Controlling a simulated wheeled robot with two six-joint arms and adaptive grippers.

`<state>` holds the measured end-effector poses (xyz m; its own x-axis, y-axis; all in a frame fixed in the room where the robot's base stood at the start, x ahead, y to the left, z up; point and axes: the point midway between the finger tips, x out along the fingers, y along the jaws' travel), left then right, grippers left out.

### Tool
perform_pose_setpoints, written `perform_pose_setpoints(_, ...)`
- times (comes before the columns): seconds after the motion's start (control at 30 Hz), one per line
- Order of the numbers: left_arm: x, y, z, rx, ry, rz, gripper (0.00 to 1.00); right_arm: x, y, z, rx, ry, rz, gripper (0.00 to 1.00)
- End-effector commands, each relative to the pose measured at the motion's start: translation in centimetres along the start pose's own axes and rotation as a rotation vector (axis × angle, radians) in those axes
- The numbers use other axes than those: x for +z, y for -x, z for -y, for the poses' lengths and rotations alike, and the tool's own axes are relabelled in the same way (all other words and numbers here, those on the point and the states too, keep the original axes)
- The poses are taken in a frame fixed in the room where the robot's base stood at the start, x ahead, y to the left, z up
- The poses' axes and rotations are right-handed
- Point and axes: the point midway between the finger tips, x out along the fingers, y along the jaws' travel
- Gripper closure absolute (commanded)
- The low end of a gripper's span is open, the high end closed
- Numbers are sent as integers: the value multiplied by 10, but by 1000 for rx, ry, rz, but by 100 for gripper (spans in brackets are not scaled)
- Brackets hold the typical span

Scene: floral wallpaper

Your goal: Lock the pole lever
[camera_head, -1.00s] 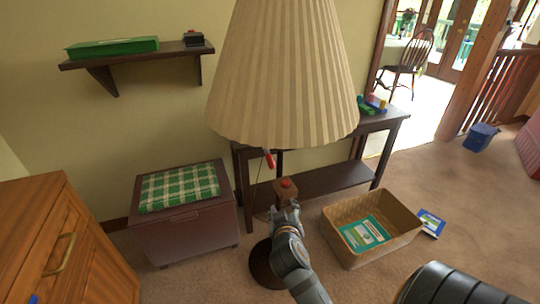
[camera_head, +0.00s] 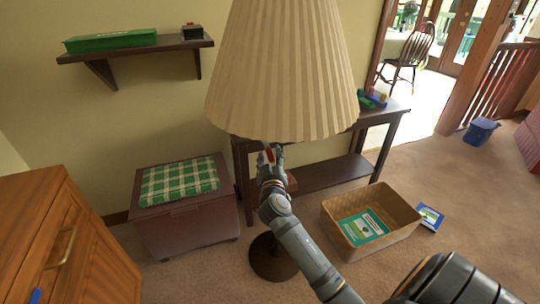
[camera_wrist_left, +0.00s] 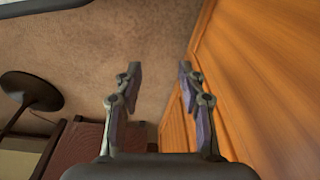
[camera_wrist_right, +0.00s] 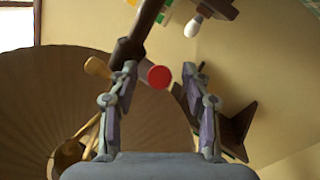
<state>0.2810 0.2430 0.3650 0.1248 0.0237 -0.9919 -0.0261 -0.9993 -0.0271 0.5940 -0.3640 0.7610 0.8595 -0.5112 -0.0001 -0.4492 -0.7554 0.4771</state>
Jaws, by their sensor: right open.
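The floor lamp has a large pleated beige shade (camera_head: 285,75) and a round dark base (camera_head: 272,262) on the carpet. A small red-tipped lever (camera_head: 270,155) shows just under the shade. My right gripper (camera_head: 268,158) is at the lever, below the shade's front edge. In the right wrist view, the lever's round red end (camera_wrist_right: 159,77) appears between the open fingers of my right gripper (camera_wrist_right: 158,72), with no clear contact. The dark pole (camera_wrist_right: 130,45) runs behind the left finger. My left gripper (camera_wrist_left: 159,75) is open and empty in its wrist view, over carpet beside a wooden cabinet.
A wooden cabinet (camera_head: 60,215) stands at left. A chest with a green plaid cushion (camera_head: 180,183) and a dark side table (camera_head: 385,113) stand behind the lamp. A wicker basket (camera_head: 400,212) is on the floor to the right. Open carpet lies farther right.

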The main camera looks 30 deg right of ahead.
Motion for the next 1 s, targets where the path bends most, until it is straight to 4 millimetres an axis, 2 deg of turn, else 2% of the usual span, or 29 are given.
perform_pose_setpoints(0.1,0,0,0,1,0,1,60,0,-7,0,1,1,0,52)
perform_pose_setpoints(0.33,0,0,0,1,0,1,60,0,-8,0,0,1,0,52)
perform_pose_setpoints(0.7,1,1,0,1,0,2,60,0,-7,0,0,1,1,100)
perform_pose_setpoints(1.0,1,1,0,1,0,1,60,0,-7,0,0,1,1,100)
